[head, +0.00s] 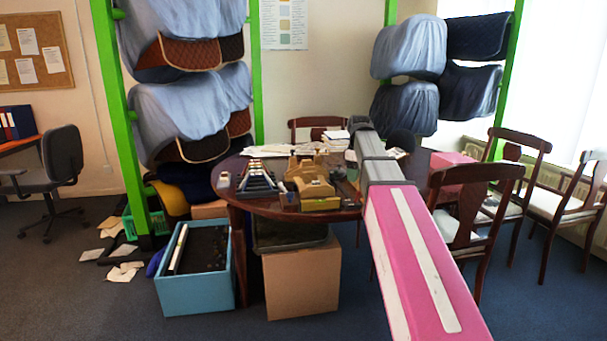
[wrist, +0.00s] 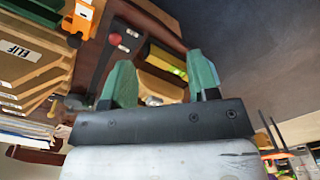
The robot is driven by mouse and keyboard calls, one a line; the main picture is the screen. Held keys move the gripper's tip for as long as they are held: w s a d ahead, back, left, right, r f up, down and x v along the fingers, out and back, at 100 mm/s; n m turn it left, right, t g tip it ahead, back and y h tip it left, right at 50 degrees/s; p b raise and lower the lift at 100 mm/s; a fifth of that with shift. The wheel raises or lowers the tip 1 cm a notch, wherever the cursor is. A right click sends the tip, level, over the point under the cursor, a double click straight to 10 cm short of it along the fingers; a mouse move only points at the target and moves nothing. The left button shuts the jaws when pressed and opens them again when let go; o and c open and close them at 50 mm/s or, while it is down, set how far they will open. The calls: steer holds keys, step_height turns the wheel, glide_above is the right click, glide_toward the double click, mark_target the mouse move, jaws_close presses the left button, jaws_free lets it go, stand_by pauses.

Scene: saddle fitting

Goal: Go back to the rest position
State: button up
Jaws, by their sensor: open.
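My gripper (wrist: 162,82) shows in the wrist view with two green fingertips spread apart. It is open, and I see nothing clamped between the fingers. A yellow tool with a bright green patch (wrist: 166,62) lies beyond the fingertips, apart from them as far as I can tell. In the head view my pink and grey arm reaches from the lower right over the dark round table (head: 285,208). The gripper itself is hidden there behind the arm.
Wooden blocks (head: 308,182) and a stepped dark rack (head: 256,180) stand on the table, left of my arm. Chairs (head: 478,195) stand close on the right. A blue crate (head: 195,290) and a cardboard box (head: 302,280) are on the floor in front.

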steer(key=s+f+m, duration=0.3)
steer(key=s+f, duration=0.4)
steer(key=f, duration=0.5)
steer(key=s+f+m, duration=0.4)
steer(key=s+f, duration=0.3)
steer(key=f, duration=0.5)
steer(key=s+f+m, duration=0.4)
steer(key=s+f, duration=0.4)
steer(key=f, duration=0.4)
steer(key=shift+f, duration=0.35)
